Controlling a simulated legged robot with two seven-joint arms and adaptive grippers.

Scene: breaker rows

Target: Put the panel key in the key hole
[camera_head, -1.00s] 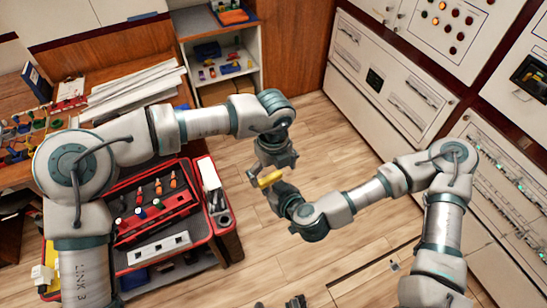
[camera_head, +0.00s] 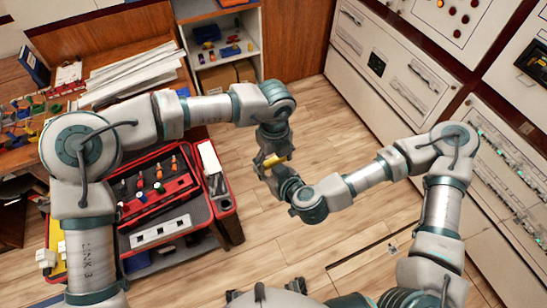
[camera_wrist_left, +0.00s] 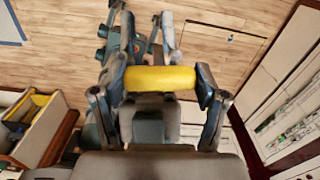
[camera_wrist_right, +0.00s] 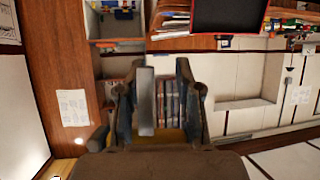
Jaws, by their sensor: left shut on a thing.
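The panel key shows as a yellow handle (camera_head: 275,161), partly hidden by the grippers in the head view. In the left wrist view the yellow handle (camera_wrist_left: 160,78) lies crosswise between the fingers of my left gripper (camera_wrist_left: 158,88), which is shut on it. My left gripper (camera_head: 269,157) hangs right above my right gripper (camera_head: 266,170) in the head view. In the right wrist view my right gripper (camera_wrist_right: 157,98) has its fingers apart, with a grey bar between them that I cannot identify for certain. I cannot make out the key hole.
A red tool cart (camera_head: 222,203) with several upright tools stands at the left. White panels (camera_head: 410,75) with lights and handles line the right. An open shelf (camera_head: 256,20) stands at the back. The wooden floor (camera_head: 320,130) between them is clear.

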